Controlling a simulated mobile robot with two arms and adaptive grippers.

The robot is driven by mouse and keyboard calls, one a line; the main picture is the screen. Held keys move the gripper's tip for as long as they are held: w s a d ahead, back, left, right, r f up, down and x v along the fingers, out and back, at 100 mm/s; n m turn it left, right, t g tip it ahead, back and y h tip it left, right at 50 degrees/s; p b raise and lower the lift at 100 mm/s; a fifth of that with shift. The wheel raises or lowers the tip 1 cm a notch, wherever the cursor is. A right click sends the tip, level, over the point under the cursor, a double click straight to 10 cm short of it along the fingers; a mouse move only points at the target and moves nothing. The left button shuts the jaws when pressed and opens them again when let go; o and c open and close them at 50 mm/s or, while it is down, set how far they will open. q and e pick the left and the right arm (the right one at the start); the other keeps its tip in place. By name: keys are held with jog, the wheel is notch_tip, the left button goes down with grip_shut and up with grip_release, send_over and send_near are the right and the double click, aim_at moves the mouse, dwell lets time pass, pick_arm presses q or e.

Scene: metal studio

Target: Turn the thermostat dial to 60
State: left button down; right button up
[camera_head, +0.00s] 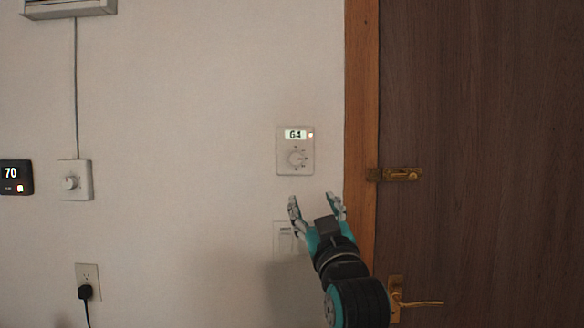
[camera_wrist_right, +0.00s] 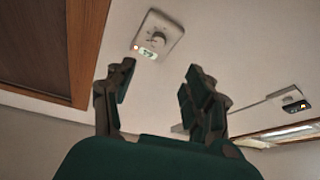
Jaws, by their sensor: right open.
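The thermostat (camera_head: 284,152) is a pale box on the wall, left of the door frame. Its lit display (camera_head: 296,134) reads 64, and a round dial (camera_head: 298,158) sits below it. In the right wrist view the thermostat (camera_wrist_right: 172,30) appears beyond the fingertips, turned over. My right gripper (camera_head: 316,198) is open and empty, just below the thermostat and apart from it. Its two fingers also show spread in the right wrist view (camera_wrist_right: 156,82). My left gripper is not in view.
A wooden door (camera_head: 480,100) with a brass latch (camera_head: 402,174) and handle (camera_head: 420,303) is at right. A light switch (camera_head: 284,238) is partly behind my right gripper. At left are another dial plate (camera_head: 75,180), a dark panel (camera_head: 16,177) reading 70 and a plugged outlet (camera_head: 88,278).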

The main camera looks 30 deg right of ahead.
aim_at(296, 160)
jog(key=p+x, duration=0.4)
jog(key=x, duration=1.3)
jog(key=shift+w+d+r, duration=0.15)
jog(key=shift+r, duration=0.1)
jog(key=shift+c, duration=0.4)
grip_shut()
jog(key=shift+p, duration=0.35)
